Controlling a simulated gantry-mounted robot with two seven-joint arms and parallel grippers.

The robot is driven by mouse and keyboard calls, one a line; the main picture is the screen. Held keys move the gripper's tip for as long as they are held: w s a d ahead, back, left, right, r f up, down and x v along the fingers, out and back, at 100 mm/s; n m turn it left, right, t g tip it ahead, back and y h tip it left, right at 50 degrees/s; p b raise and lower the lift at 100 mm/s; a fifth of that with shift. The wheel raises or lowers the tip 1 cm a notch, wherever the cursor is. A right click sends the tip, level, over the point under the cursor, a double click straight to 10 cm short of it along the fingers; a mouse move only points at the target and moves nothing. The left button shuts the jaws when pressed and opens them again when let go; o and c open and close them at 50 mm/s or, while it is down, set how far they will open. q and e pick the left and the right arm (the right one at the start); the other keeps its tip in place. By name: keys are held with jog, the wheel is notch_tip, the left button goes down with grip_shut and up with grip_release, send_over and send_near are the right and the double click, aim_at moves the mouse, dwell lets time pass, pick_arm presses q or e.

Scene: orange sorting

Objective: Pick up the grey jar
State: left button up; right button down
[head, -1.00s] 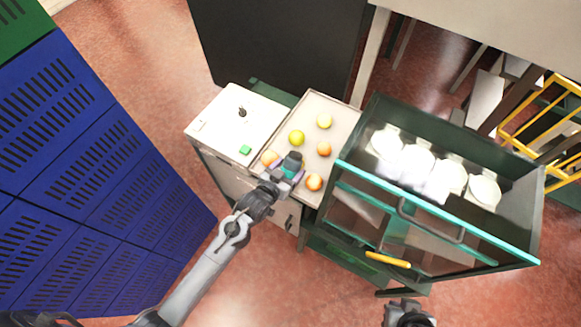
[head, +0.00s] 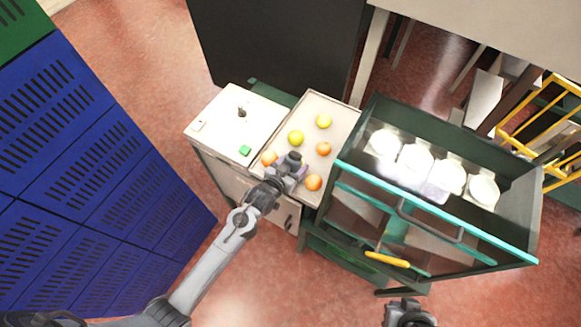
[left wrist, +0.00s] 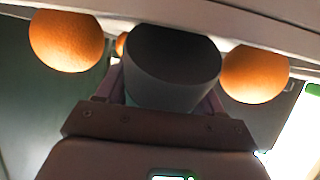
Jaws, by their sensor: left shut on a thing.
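The grey jar (head: 293,158) is at the near part of the tray-like top, among the oranges. It fills the middle of the left wrist view as a dark grey cylinder (left wrist: 172,68). My left gripper (head: 288,168) is shut on the jar, with a finger on each side of it. In the head view the gripper hides the jar's lower part, and I cannot tell whether it touches the surface. My right gripper (head: 408,314) shows only partly at the bottom edge, and its jaws are unclear.
Oranges (head: 314,182) (head: 269,158) lie close on both sides of the jar. Another orange (head: 323,149) and yellow fruits (head: 296,138) lie behind on the tray (head: 345,112). A green bin (head: 520,215) with white items stands right. A white cabinet top (head: 222,122) is left.

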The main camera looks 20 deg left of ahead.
aim_at(292, 163)
pick_arm(q)
notch_tip(292, 163, up, 9)
jog(key=shift+r, duration=0.1)
jog(key=shift+s+f, duration=0.25)
jog(key=shift+s, duration=0.05)
jog(key=shift+s+d+f, duration=0.15)
jog(key=shift+s+f, duration=0.2)
jog(key=shift+s, duration=0.3)
jog(key=s, duration=0.1)
jog(key=s+r, duration=0.2)
jog(key=shift+a+r+n+y, duration=0.2)
jog(key=shift+a+n+y, duration=0.1)
jog(key=shift+a+y, duration=0.1)
jog(key=s+a+r+p, duration=0.2)
jog(key=s+r+p, duration=0.1)
jog(key=r+p, duration=0.3)
jog(key=s+a+r+n+y+p, duration=0.1)
jog(key=s+a+r+p, duration=0.1)
jog(key=s+r+p, duration=0.2)
notch_tip(292, 163, up, 2)
jog(key=p, duration=0.3)
jog(key=shift+a+y, duration=0.15)
jog(key=shift+y, duration=0.15)
jog(key=shift+f, duration=0.1)
